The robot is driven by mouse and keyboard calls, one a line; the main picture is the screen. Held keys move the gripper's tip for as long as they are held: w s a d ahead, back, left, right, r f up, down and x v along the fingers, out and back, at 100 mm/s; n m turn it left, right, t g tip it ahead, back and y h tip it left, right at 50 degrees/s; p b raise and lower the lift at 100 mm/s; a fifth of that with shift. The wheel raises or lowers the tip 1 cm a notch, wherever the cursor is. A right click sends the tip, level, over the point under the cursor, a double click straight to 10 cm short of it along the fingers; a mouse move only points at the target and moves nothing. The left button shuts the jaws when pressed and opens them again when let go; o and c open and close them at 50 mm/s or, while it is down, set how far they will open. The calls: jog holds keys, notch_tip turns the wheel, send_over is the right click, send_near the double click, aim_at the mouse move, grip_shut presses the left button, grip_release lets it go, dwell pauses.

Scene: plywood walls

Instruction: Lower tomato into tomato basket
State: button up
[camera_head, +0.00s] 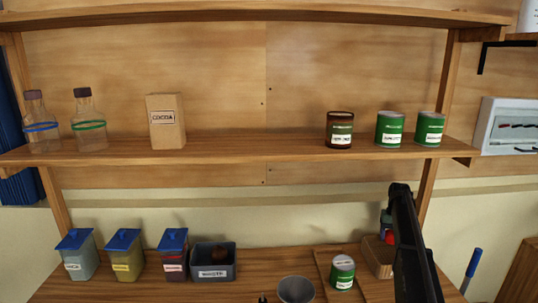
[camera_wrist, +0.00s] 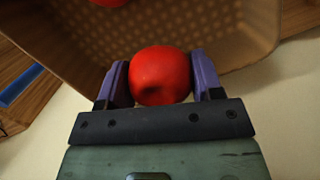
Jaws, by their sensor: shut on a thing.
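My gripper (camera_wrist: 160,72) is shut on a red tomato (camera_wrist: 161,80), held between its two purple fingers. In the wrist view the tomato shows in front of the open mouth of a tan woven basket (camera_wrist: 236,32); I cannot tell how deep it is inside. Another red round thing (camera_wrist: 108,2) is cut off at the top edge, seemingly in the basket. In the head view the basket (camera_head: 379,262) stands at the right end of the lower counter, with red (camera_head: 391,238) showing just above its rim. My dark arm hides the basket's right part.
A green can (camera_head: 342,272) stands on a wooden tray left of the basket. A grey cup (camera_head: 296,290), dark bin (camera_head: 213,264) and blue-lidded containers (camera_head: 125,256) sit farther left. The upper shelf (camera_head: 250,142) holds bottles, a cocoa box and cans. A right-hand post (camera_head: 432,185) rises behind my arm.

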jog(key=shift+f+b, duration=0.45)
jog(key=shift+f, duration=0.05)
dwell(0.3)
jog(key=o, duration=0.7)
jog(key=shift+o, duration=0.2)
jog(key=r+p, duration=0.5)
jog(key=w+r+p, duration=0.1)
jog(key=r+p, duration=0.1)
jog(key=r, duration=0.1)
jog(key=shift+d+p, duration=0.15)
jog(key=shift+p, duration=0.25)
jog(key=shift+f, duration=0.2)
jog(key=s+a+n, duration=0.1)
jog(key=s+a, duration=0.8)
jog(key=s, duration=0.4)
jog(key=s+a+n+t, duration=0.1)
jog(key=s+a, duration=0.9)
jog(key=s, duration=0.3)
jog(key=s+a+n, duration=0.1)
jog(key=s+a, duration=0.9)
jog(key=s, duration=0.3)
jog(key=shift+f+t, duration=0.15)
jog(key=shift+t, duration=0.25)
